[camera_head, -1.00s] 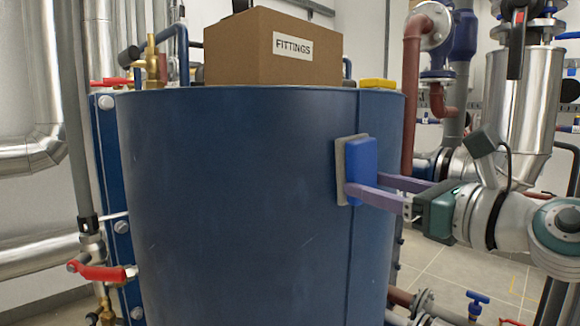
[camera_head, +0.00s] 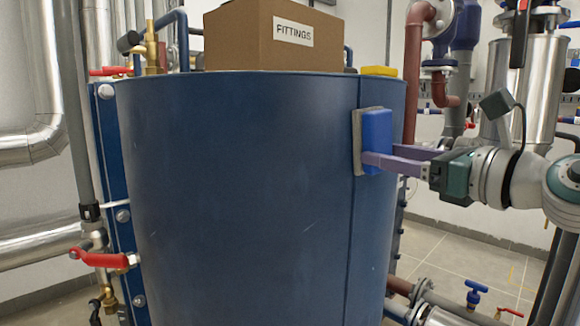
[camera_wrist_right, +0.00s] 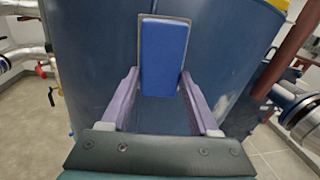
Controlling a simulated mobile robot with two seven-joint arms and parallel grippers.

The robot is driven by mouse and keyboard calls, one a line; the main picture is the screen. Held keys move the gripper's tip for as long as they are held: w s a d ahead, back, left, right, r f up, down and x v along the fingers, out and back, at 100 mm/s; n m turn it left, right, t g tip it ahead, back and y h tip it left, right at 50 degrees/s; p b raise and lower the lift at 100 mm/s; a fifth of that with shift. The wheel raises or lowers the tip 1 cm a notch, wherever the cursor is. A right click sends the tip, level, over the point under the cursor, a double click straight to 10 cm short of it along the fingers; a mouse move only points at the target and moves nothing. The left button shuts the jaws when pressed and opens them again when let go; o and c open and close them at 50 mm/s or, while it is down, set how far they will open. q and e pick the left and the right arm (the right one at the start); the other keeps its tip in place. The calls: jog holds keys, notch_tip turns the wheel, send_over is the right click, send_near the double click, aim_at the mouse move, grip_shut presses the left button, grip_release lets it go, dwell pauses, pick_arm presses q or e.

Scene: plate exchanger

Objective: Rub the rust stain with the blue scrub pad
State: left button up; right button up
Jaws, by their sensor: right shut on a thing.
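The blue scrub pad (camera_head: 377,139) has a blue block and a grey-brown pad face. My right gripper (camera_head: 374,160) is shut on the blue block, with its purple fingers either side of it. The pad's grey face is turned to the dark blue curved casing (camera_head: 240,180), near its right side by a vertical seam, and appears against it. In the right wrist view the pad (camera_wrist_right: 164,55) stands upright between the fingertips (camera_wrist_right: 160,82), its grey edge showing around the block. No rust stain shows; any mark under the pad is hidden. My left gripper is out of view.
A cardboard box marked FITTINGS (camera_head: 275,35) and a yellow item (camera_head: 379,71) rest on top of the casing. Red-handled valves (camera_head: 100,258) and pipes stand at left. Brown pipes (camera_head: 412,80) and a blue-handled valve (camera_head: 476,290) are at right.

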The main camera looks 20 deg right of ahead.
jog(key=shift+w+d+r, duration=0.1)
jog(key=shift+d+r, duration=0.2)
jog(key=shift+d, duration=0.1)
jog(key=shift+a+f+p, duration=0.15)
jog(key=shift+a+p, duration=0.15)
jog(key=shift+s+a+r+p, duration=0.1)
jog(key=shift+s+a+p, duration=0.05)
jog(key=shift+a+p, duration=0.4)
jog(key=shift+s+a+r+p, duration=0.15)
jog(key=shift+a+p, duration=0.25)
jog(key=shift+p, duration=0.2)
jog(key=shift+s+a+f+p, duration=0.15)
jog(key=shift+a+p, duration=0.35)
jog(key=shift+a, duration=0.2)
jog(key=shift+a+f, duration=0.15)
jog(key=shift+a, duration=0.05)
jog(key=shift+s+d, duration=0.1)
